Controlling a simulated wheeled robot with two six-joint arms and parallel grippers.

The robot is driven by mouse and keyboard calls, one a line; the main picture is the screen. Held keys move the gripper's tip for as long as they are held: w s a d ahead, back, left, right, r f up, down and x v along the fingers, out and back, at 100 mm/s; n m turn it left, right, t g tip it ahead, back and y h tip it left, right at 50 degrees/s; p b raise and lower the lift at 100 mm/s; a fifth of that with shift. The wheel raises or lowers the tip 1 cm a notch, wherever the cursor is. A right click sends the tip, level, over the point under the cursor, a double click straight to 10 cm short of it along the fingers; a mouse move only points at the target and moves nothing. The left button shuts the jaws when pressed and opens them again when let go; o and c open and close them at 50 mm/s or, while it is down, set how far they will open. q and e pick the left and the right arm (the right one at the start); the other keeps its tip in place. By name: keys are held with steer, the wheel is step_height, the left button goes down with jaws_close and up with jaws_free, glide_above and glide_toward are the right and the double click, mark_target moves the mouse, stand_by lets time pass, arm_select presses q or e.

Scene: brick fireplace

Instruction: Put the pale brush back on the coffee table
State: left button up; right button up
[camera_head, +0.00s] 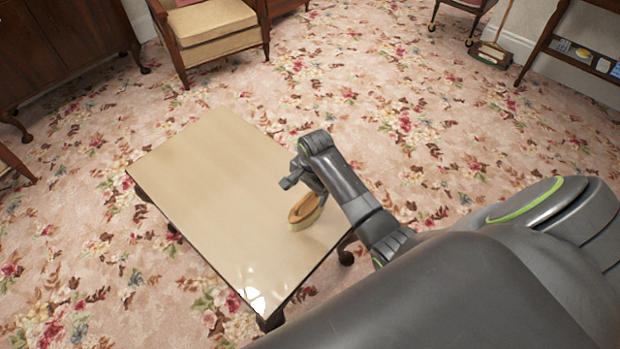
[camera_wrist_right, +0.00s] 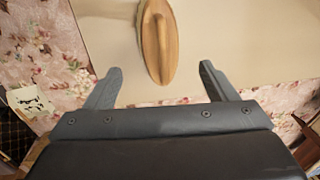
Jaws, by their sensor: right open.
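The pale brush (camera_head: 304,212), with a wooden back and light bristles, lies on the coffee table (camera_head: 205,170) near its right edge. In the right wrist view the brush (camera_wrist_right: 158,42) lies beyond the fingertips, roughly in line with the gap between them. My right gripper (camera_head: 318,192) is beside the brush in the head view, partly hidden by its own arm. My left gripper is not in view.
The rest of the tabletop is bare. Flowered carpet (camera_head: 420,110) surrounds the table. An armchair (camera_head: 212,30) stands behind it, a dark wooden cabinet (camera_head: 60,45) at the far left, and a shelf unit (camera_head: 575,55) at the far right.

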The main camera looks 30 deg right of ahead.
steer(key=r, duration=0.4)
steer(key=shift+s+d, duration=0.1)
steer(key=shift+s, duration=0.1)
steer(key=shift+s+f, duration=0.1)
